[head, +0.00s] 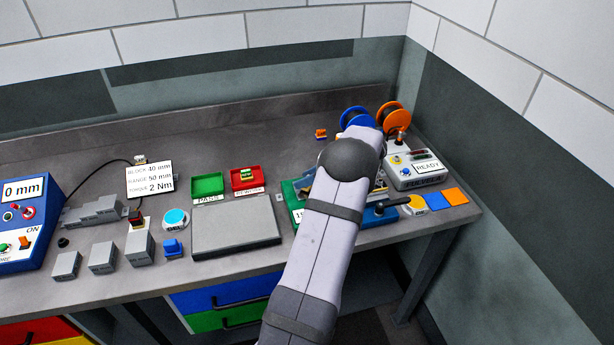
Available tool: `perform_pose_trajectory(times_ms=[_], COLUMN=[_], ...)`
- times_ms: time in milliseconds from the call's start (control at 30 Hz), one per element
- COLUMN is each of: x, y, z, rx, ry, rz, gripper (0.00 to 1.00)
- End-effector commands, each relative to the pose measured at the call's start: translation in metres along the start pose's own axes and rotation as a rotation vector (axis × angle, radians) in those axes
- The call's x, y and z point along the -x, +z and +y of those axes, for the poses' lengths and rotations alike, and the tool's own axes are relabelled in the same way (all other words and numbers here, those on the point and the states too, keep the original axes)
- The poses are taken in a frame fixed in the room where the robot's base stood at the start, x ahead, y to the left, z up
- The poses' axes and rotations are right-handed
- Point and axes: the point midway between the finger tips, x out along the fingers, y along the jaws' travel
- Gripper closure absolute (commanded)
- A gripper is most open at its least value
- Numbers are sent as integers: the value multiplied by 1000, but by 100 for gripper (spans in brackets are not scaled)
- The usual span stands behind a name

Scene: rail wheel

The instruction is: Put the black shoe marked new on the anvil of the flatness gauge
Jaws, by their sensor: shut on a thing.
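My arm reaches up across the right half of the head view, and its links hide my gripper and whatever is in it. I cannot make out a black shoe marked new anywhere. No part is clearly readable as the flatness gauge or its anvil. A blue box with a "0 mm" display (23,190) stands at the far left, with a grey stepped block (95,212) beside it. A green-edged unit (296,210) lies partly hidden behind my arm.
A green PASS tray (207,186) and a red tray (247,179) stand behind a bare grey plate (235,235). Several grey blocks (103,257) line the front left. A white READY box (412,172) and spools (393,116) stand right. The back middle is clear.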

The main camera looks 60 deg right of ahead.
Motion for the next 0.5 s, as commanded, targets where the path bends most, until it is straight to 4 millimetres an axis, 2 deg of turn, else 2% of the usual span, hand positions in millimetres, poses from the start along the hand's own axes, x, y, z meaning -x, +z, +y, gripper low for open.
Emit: perform_pose_trajectory(times_ms=[500], x=[-6], y=[6], z=[0], rx=[0], ry=[1], rz=[0], gripper=[91])
